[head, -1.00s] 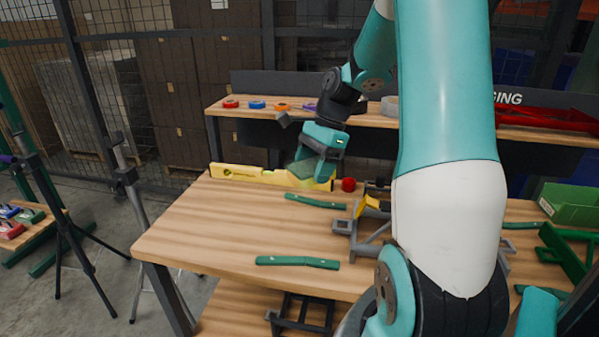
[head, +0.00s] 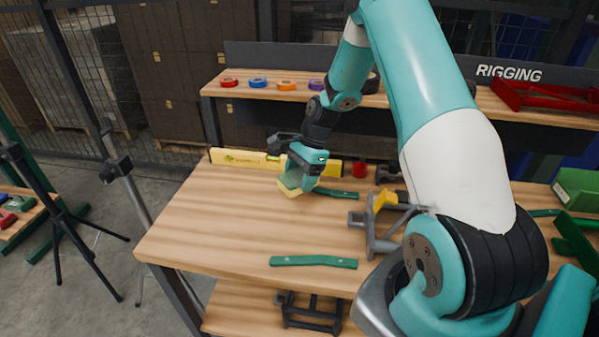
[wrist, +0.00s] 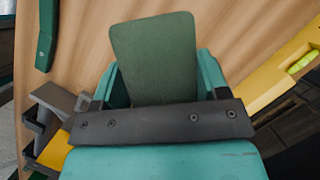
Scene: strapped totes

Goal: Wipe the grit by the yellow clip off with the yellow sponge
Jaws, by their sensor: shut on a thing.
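My gripper (head: 297,180) is shut on the yellow sponge (head: 288,189), low over the workbench just in front of the yellow level. I cannot tell whether the sponge touches the wood. In the wrist view the sponge's dark green face (wrist: 155,50) shows between the fingers (wrist: 158,82). The yellow clip (head: 384,199) is on a grey metal frame (head: 371,232), to the right of my gripper. A yellow part at the lower left of the wrist view (wrist: 54,149) looks like the same clip. I cannot make out any grit.
The yellow level (head: 238,158) lies along the back of the workbench (head: 215,225). A green strip (head: 345,193) lies beside my gripper, another (head: 314,261) nearer the front. A red object (head: 359,171) stands behind. The bench's left part is clear.

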